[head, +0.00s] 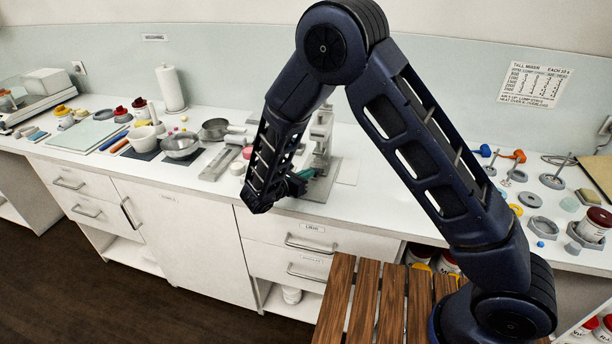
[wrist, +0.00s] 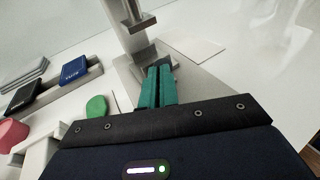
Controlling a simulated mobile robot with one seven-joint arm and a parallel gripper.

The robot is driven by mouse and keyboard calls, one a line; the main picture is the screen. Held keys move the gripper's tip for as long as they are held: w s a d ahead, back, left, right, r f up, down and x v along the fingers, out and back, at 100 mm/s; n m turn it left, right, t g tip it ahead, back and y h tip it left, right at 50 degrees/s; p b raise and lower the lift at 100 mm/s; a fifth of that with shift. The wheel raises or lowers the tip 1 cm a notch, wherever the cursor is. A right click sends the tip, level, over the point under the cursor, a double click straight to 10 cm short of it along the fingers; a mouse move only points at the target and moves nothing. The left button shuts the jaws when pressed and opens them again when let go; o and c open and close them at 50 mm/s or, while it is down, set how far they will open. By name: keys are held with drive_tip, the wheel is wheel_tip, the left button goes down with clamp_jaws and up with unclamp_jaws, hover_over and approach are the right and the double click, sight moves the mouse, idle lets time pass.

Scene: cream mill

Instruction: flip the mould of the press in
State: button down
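The press (head: 322,140) is a grey metal stand on a flat base plate on the counter, partly hidden behind my arm in the head view. In the wrist view its upright column and ram (wrist: 136,45) rise just beyond my fingertips, and its base plate (wrist: 195,90) spreads to the right. My gripper (head: 300,176) is low at the front of the press, over its base. In the wrist view its two teal fingers (wrist: 157,75) lie almost together with a thin dark line between them. I see nothing clearly held. The mould cannot be made out; my fingers hide the spot under the ram.
In the wrist view a grey rack with a blue block (wrist: 75,70) and a black block (wrist: 24,96), a green piece (wrist: 96,106) and a pink cylinder (wrist: 12,134) lie to the left. A white card (wrist: 195,50) lies behind right. A wooden slatted surface (head: 365,300) stands in front.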

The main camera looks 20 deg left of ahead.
drive_tip(key=v, duration=1.4)
drive_tip(key=shift+f, duration=0.1)
drive_tip(key=w+d+r+m+g+h, duration=0.1)
drive_tip(key=w+d+r+m+g, duration=0.45)
drive_tip(key=d, duration=0.55)
drive_tip(key=w+d+r+m+g+h, duration=0.1)
drive_tip(key=w+d+r+m+g, duration=0.3)
drive_tip(key=w+d+r, duration=0.55)
drive_tip(key=s+d+r+m+g+y, duration=0.15)
drive_tip(key=d+m, duration=0.25)
drive_tip(key=d, duration=0.5)
drive_tip(key=s+d+r+m+g+y, duration=0.1)
drive_tip(key=d+r+m, duration=0.15)
drive_tip(key=d, duration=0.55)
drive_tip(key=s+d+r+m+t+y, duration=0.1)
drive_tip(key=s+d+r+m+y, duration=0.1)
drive_tip(key=s+d+m, duration=0.4)
drive_tip(key=s+d+r+m+t+y, duration=0.1)
drive_tip(key=s+d+r+m+y, duration=0.2)
drive_tip(key=d, duration=1)
drive_tip(key=s+m+y, duration=0.1)
drive_tip(key=s+m, duration=0.2)
drive_tip(key=m, duration=0.2)
drive_tip(key=shift+s+r+m+y, duration=0.2)
drive_tip(key=shift+r+m+y, duration=0.1)
drive_tip(key=shift+r+y, duration=0.05)
